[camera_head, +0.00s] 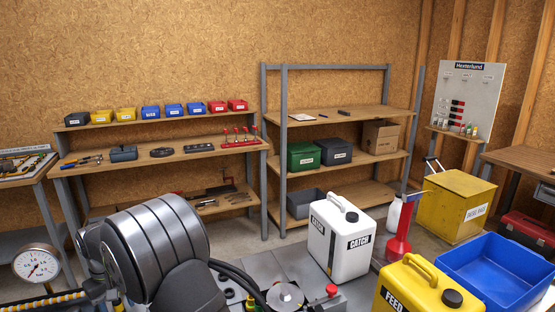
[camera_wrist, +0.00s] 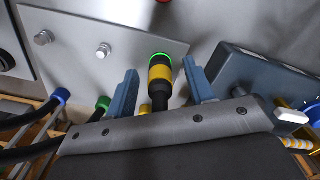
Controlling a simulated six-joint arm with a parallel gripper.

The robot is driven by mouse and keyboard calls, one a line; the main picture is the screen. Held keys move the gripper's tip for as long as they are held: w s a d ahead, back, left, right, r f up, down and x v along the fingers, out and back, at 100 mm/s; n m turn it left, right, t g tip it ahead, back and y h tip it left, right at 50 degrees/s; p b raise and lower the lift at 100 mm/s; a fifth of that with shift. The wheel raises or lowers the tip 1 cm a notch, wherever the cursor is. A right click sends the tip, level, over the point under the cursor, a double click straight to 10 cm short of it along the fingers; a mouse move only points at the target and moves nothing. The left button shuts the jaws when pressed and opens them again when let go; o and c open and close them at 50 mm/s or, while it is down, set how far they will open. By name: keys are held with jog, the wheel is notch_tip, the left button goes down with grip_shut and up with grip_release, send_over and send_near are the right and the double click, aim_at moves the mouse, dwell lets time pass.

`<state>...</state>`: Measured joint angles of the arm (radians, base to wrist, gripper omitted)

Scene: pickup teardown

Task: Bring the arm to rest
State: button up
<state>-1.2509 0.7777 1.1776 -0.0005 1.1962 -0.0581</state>
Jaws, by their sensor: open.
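My gripper (camera_wrist: 158,92) shows in the wrist view with its two blue-grey fingers apart. A black connector with a yellow band and a lit green ring (camera_wrist: 160,75) stands between the fingers, with a visible gap on each side. It meets a light metal plate (camera_wrist: 75,35) that carries silver knobs. In the head view my arm's large grey joint fills the lower left, and the gripper itself is hidden there.
A pressure gauge (camera_head: 37,264) is at the left. In the wrist view, black hoses with blue (camera_wrist: 60,96) and green (camera_wrist: 103,103) collars lie left; a dark box (camera_wrist: 255,85) is close right.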

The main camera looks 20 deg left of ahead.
notch_tip(320, 180, up, 8)
jog(key=shift+f, duration=0.15)
dwell(0.6)
